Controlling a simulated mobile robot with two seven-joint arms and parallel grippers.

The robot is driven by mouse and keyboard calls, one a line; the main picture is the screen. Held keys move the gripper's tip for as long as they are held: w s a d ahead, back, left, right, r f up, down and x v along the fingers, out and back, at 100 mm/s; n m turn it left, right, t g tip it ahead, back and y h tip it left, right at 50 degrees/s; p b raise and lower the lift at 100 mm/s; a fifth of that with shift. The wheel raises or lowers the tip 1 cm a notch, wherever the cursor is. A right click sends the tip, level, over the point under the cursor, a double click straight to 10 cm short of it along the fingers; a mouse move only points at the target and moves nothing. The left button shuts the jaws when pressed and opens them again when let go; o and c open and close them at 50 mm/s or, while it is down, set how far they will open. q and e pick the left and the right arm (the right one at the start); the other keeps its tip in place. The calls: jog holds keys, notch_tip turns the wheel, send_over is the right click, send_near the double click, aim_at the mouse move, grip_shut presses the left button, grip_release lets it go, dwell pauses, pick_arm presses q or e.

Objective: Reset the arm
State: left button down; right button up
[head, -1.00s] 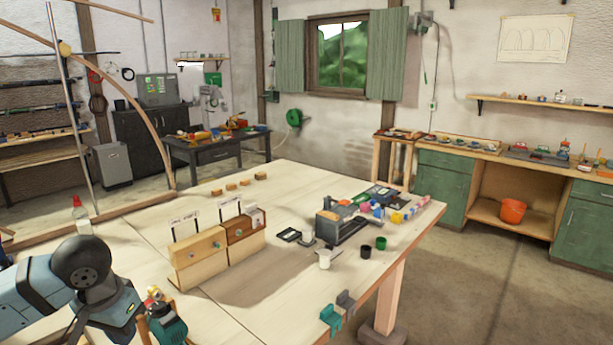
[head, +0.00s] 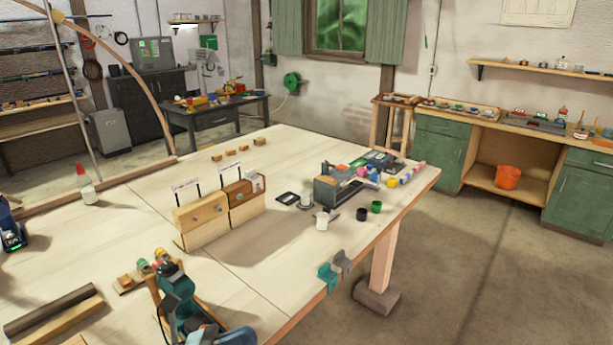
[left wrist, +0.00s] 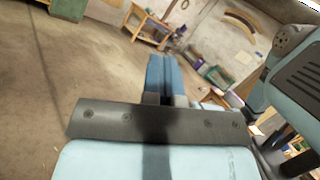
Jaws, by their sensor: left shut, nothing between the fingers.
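My left gripper (left wrist: 162,62) shows in the left wrist view with its blue fingers together and nothing between them. It points out over open floor, clear of any object.
The wooden workbench (head: 130,225) holds two small drawer boxes (head: 201,214), a grey tool (head: 338,186), small cups, a bottle (head: 86,186) and dark and light laths (head: 50,310). A teal tool (head: 180,305) stands at the front edge. Floor is clear at right.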

pick_arm(q)
jog(key=a+f+n+t+y+p, duration=0.1)
jog(key=a+f+n+t+y, duration=0.35)
jog(key=n, duration=0.95)
jog(key=a+f+n+t+y, duration=0.2)
jog(key=f+n+t+y, duration=0.5)
jog(key=n, duration=0.7)
jog(key=s+a+f+n+g+y, duration=0.3)
jog(key=s+f+n+g+y, duration=0.3)
jog(key=s+f+n, duration=0.5)
notch_tip(320, 180, down, 4)
jog(key=n+p, duration=0.1)
jog(key=n, duration=0.2)
jog(key=shift+s+f+n, duration=0.2)
jog(key=shift+s+n, duration=0.1)
jog(key=shift+s, duration=0.1)
jog(key=shift+a, duration=0.1)
jog(key=shift+a, duration=0.1)
